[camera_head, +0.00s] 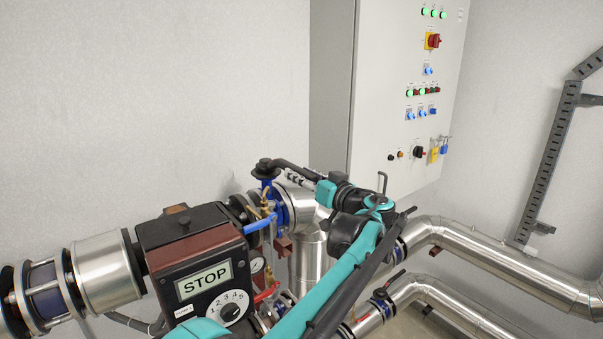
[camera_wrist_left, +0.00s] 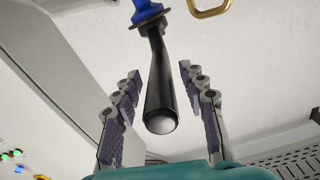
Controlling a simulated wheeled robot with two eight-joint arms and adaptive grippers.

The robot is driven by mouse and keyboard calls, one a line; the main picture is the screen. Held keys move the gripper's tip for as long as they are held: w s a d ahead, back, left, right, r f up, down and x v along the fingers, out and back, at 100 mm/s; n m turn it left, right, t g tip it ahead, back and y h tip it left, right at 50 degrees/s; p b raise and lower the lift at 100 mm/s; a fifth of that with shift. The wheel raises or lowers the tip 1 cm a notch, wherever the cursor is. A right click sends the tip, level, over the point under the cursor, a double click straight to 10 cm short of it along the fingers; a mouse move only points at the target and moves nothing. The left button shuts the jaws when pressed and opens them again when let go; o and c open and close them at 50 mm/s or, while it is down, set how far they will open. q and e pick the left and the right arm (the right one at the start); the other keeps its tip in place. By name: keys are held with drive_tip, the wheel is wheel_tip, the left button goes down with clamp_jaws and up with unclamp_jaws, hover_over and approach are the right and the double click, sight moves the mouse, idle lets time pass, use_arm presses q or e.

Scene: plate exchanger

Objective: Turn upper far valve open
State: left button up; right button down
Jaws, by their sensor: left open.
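The upper far valve has a black lever handle (camera_head: 288,165) on a blue stem (camera_head: 266,172), behind the pipework in the head view. My left gripper (camera_head: 299,177) reaches it from the right. In the left wrist view the black handle (camera_wrist_left: 160,90) lies between the two open fingers of my left gripper (camera_wrist_left: 160,76), with visible gaps on both sides. The handle's rounded end points toward the palm, and the blue stem (camera_wrist_left: 147,8) is at the top. My right gripper is not in view.
A grey control cabinet (camera_head: 388,110) stands just behind my left wrist. A dark box with a STOP plate (camera_head: 203,281) is at the lower left. Silver pipes (camera_head: 500,260) run along the lower right. A pressure gauge (camera_head: 257,265) and red lever (camera_head: 267,292) sit below the valve.

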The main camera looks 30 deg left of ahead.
use_arm(q)
clamp_jaws()
idle(0.3)
